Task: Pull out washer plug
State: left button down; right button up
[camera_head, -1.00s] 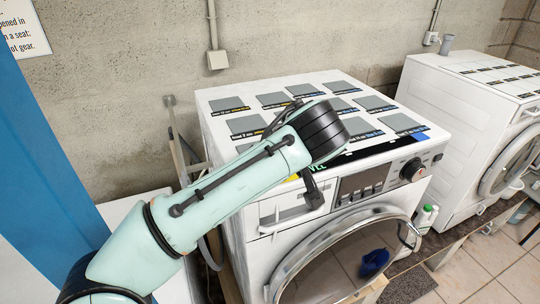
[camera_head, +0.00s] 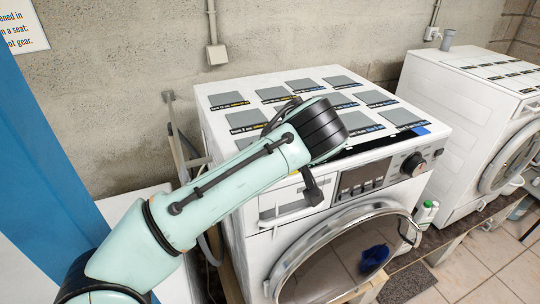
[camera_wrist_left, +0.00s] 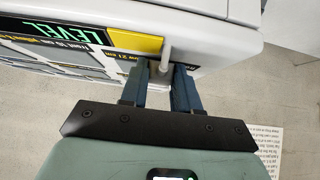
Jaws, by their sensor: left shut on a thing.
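The white washer (camera_head: 428,160) stands in the middle of the head view, its round door (camera_head: 290,262) facing front. My left gripper (camera_head: 314,198) is at the upper left of its front, by the drawer recess (camera_head: 283,212), and my own wrist partly hides it there. In the left wrist view my left gripper (camera_wrist_left: 163,75) is shut on a thin light-grey piece (camera_wrist_left: 166,52) at the washer's edge beside a yellow patch. I cannot tell whether this piece is the plug. My right gripper is not in view.
Wall boxes (camera_head: 216,54) are on the concrete wall. A white bottle (camera_head: 425,213) stands between the machines. A blue panel (camera_head: 45,150) borders the left side.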

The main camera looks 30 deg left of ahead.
pick_arm(q)
jog(key=shift+f, duration=0.3)
